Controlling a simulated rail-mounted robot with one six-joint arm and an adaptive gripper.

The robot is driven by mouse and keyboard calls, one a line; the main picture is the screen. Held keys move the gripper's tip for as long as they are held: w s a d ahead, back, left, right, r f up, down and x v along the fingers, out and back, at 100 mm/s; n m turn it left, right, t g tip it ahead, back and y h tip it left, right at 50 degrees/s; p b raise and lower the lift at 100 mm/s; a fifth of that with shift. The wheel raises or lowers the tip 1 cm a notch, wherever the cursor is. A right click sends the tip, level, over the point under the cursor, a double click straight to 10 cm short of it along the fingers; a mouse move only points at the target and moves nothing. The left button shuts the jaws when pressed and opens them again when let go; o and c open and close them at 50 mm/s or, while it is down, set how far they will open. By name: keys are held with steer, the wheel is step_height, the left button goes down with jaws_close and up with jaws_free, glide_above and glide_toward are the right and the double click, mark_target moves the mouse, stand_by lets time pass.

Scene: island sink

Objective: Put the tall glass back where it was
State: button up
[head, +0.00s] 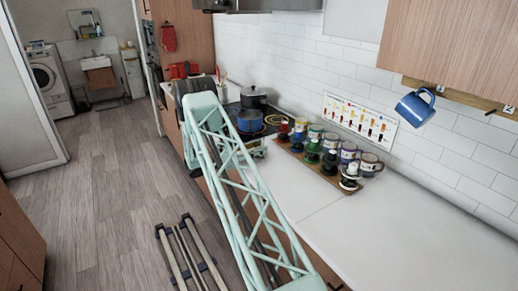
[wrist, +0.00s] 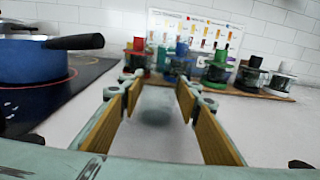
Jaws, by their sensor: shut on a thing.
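My gripper (wrist: 158,90) shows in the wrist view, its two wood-toned finger pads apart on either side of a faint, see-through grey shape. This shape (wrist: 155,106) appears to be the tall glass, held between the pads just above the pale counter. Its rim and full outline are too faint to make out, and I cannot tell whether its base touches the counter.
A blue pot (head: 250,121) sits on the black hob (head: 272,120), left of my gripper in the wrist view. A wooden board (head: 322,171) with several coloured mugs and bottles stands ahead, by the wall. A blue mug (head: 415,107) hangs under the cupboard. The near counter (head: 370,235) is clear.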

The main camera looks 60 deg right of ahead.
steer(key=shift+f, duration=0.1)
steer(key=o, duration=0.9)
steer(key=shift+a, duration=0.1)
steer(key=v, duration=1.2)
steer(key=shift+w+r, duration=0.1)
steer(key=shift+r, duration=0.2)
